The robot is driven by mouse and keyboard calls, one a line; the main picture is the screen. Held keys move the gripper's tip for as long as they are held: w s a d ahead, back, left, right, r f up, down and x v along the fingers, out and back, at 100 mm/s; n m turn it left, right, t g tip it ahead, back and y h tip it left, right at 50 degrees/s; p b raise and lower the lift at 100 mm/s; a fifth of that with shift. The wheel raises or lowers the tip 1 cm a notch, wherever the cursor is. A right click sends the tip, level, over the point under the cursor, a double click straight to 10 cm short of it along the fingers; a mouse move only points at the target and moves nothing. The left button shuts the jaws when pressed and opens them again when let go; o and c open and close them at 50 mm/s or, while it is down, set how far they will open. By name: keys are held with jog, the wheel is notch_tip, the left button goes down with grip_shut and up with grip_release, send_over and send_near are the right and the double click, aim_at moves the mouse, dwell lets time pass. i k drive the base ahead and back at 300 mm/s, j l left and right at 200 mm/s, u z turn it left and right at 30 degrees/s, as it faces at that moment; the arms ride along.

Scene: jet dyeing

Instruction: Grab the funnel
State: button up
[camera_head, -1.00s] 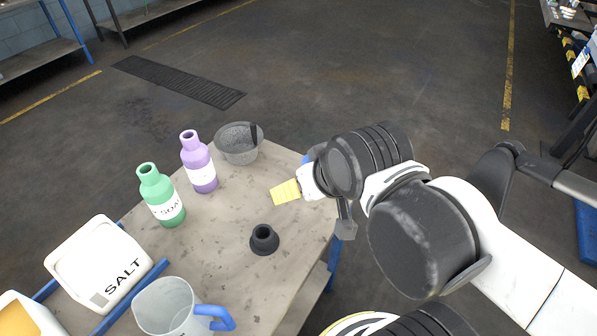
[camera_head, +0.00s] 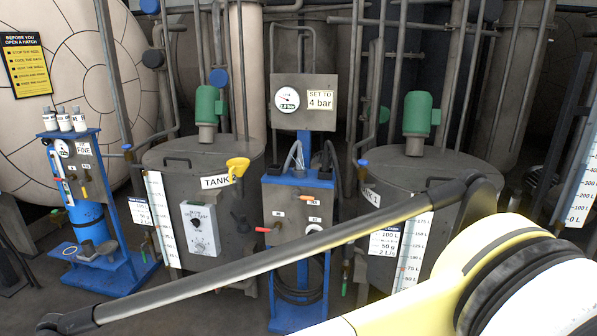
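A yellow funnel (camera_head: 238,165) is at the front right rim of the left grey tank (camera_head: 185,165), beside a white "TANK" label (camera_head: 215,182). A dark grey part hangs below it; I cannot tell whether this is its spout or a separate pipe. My gripper is not in view. Only parts of my arm show, crossing the lower and right side of the picture, well in front of the tanks.
A blue control stand (camera_head: 298,215) with a gauge panel (camera_head: 304,102) stands between the left tank and a second tank (camera_head: 400,185). A blue rack (camera_head: 90,205) with small bottles stands at left. Vertical pipes crowd the back.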

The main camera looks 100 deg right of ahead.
aim_at(238, 165)
jog(key=z, duration=3)
jog(key=i+j+z, duration=0.25)
jog(key=j, duration=0.15)
jog(key=i+j+z, duration=0.25)
jog(key=j, duration=0.15)
jog(key=j+z, duration=0.25)
jog(key=j, duration=0.2)
jog(key=i+j+z, duration=0.1)
jog(key=j+z, duration=0.15)
jog(key=j, duration=0.25)
jog(key=j+z, duration=0.25)
jog(key=j, duration=0.2)
jog(key=i, duration=0.05)
